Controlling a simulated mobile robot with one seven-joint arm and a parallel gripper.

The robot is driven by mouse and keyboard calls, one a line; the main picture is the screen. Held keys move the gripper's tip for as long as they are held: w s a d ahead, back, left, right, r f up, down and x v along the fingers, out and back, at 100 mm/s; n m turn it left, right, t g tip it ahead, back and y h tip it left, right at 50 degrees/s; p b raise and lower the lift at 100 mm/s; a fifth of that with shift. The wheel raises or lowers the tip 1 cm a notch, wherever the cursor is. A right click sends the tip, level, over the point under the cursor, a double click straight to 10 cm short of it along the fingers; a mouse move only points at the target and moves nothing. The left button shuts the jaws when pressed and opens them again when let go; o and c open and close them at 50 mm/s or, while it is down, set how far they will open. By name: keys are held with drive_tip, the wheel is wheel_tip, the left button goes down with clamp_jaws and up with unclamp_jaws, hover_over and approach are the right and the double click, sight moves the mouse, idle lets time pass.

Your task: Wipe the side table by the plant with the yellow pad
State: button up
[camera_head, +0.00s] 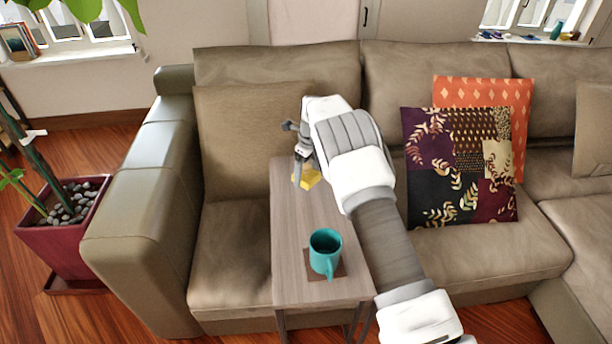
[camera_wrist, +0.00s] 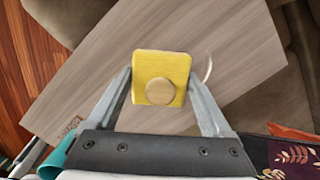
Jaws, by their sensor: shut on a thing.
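The yellow pad (camera_wrist: 148,68) is a small block with a round wooden knob (camera_wrist: 160,92) on top. My gripper (camera_head: 304,160) is shut on it, with one finger at each side in the wrist view (camera_wrist: 161,82). In the head view the pad (camera_head: 306,178) shows partly, below the gripper at the far end of the side table (camera_head: 300,225). The table has a grey wood-grain top, also seen in the wrist view (camera_wrist: 95,65). I cannot tell whether the pad touches it. A pale curved mark (camera_wrist: 208,68) lies on the tabletop just right of the pad.
A teal mug (camera_head: 325,252) stands on a brown coaster (camera_head: 341,266) at the table's near end. A beige sofa (camera_head: 240,235) surrounds the table's far part, with patterned cushions (camera_head: 460,170) at right. The plant's maroon pot (camera_head: 62,240) stands left, beyond the sofa arm.

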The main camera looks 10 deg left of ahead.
sight(307, 166)
drive_tip(key=shift+r, duration=0.2)
drive_tip(key=shift+r+p, duration=0.95)
drive_tip(key=shift+r, duration=0.6)
drive_tip(key=shift+d, duration=0.15)
